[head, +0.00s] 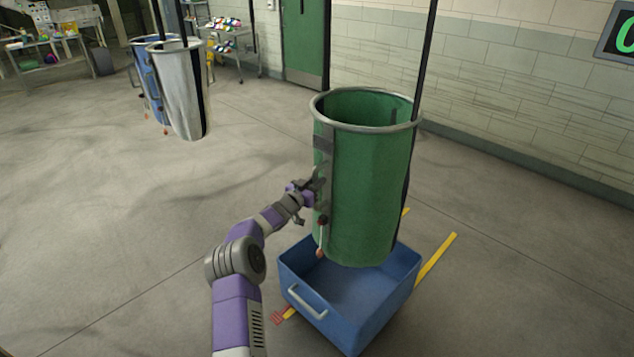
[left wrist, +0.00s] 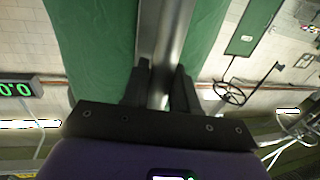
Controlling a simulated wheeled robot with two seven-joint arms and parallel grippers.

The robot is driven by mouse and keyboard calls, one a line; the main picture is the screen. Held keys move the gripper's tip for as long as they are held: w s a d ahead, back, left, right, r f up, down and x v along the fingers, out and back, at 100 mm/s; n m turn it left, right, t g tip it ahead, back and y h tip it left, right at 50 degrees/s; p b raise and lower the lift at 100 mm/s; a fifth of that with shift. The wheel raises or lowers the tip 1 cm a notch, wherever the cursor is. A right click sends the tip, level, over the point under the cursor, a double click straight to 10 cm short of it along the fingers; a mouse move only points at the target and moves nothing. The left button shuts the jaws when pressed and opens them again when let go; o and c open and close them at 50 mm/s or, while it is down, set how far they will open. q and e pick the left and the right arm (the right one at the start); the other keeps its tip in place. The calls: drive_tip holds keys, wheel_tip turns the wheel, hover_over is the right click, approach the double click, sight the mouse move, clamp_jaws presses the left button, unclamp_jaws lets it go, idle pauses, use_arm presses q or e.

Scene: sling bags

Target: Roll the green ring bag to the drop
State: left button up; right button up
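The green ring bag (head: 365,190) is a tall open cylinder with a grey metal ring at its top. It hangs nearly upright by a dark strap. Its lower end is over the blue bin (head: 395,290) in the picture; whether they touch is unclear. My left gripper (head: 318,188) is at the bag's left side, by a dark vertical strip. In the left wrist view the left fingers (left wrist: 161,85) are close together on either side of a grey metal bar (left wrist: 168,40), with green fabric around it. My right gripper is not in view.
Yellow floor strips (head: 436,258) lie by the bin. A white bag (head: 180,90) and a blue bag (head: 150,80) hang at the back left. Shelves (head: 230,45) stand behind, a wall runs along the right, and the left floor is clear.

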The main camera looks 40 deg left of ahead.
use_arm(q)
drive_tip(key=o, duration=0.3)
drive_tip(key=s, duration=0.7)
drive_tip(key=shift+s+d, duration=0.25)
drive_tip(key=shift+d, duration=0.15)
idle(1.1)
